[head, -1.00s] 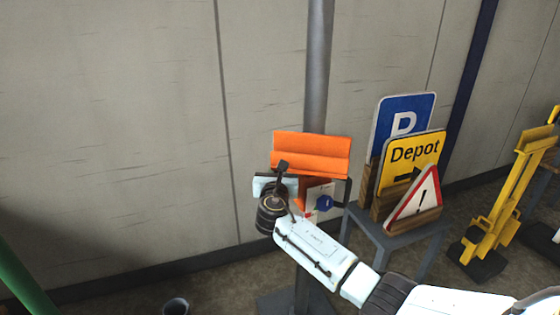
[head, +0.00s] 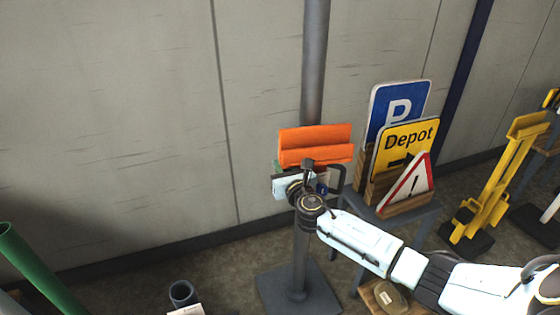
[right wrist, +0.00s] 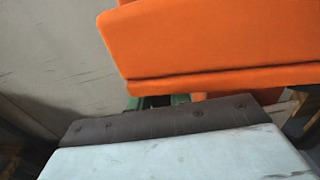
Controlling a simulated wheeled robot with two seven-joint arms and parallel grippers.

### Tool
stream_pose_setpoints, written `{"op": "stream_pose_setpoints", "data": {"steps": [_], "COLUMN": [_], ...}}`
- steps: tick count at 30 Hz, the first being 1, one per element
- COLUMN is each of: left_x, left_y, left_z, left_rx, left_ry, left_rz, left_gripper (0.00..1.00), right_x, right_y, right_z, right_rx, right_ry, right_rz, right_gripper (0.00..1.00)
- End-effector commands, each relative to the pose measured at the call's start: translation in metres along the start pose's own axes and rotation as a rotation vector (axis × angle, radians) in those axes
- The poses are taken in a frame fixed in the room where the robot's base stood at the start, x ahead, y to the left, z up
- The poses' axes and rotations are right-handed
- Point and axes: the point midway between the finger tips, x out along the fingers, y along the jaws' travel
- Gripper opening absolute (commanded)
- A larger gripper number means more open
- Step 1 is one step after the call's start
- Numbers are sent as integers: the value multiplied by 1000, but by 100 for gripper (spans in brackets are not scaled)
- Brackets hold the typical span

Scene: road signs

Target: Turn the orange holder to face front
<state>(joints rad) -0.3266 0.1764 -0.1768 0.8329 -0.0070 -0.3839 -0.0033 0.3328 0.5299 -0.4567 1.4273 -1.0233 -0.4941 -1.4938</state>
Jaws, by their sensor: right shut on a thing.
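The orange holder (head: 315,146), a ridged panel, is on the upright grey pole (head: 314,60) in the head view. Its front is turned slightly, with its top edge rising to the right. In the right wrist view its orange face (right wrist: 215,45) fills the top right. My right gripper (head: 310,182) is just below the panel in the head view and is shut on the holder's lower part. My left gripper is out of view.
To the right, a grey stand carries a wooden rack with a blue P sign (head: 398,108), a yellow Depot sign (head: 408,145) and a red-edged warning triangle (head: 408,188). A yellow stand (head: 490,190) is farther right. A green tube (head: 35,268) leans at left. Floor left of the pole is mostly open.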

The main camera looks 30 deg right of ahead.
Motion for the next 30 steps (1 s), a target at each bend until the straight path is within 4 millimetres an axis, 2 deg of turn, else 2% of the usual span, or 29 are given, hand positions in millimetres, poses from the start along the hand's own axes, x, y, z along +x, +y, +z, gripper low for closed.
{"op": "stream_pose_setpoints", "data": {"steps": [3, 9, 28, 29, 30], "left_x": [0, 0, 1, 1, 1], "left_y": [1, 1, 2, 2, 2], "left_z": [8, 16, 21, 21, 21], "left_rx": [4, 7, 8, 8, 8], "left_ry": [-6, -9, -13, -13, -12], "left_rz": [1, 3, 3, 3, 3], "left_gripper": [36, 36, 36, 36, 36], "right_x": [-7, -14, -18, -18, -18], "right_y": [-4, -6, -8, -8, -8], "right_z": [0, 0, -1, -1, -1], "right_rx": [-1, 2, 3, 3, 3], "right_ry": [2, 0, 1, 1, 1], "right_rz": [63, 64, 64, 64, 64], "right_gripper": [0, 0, 0, 23, 28]}}
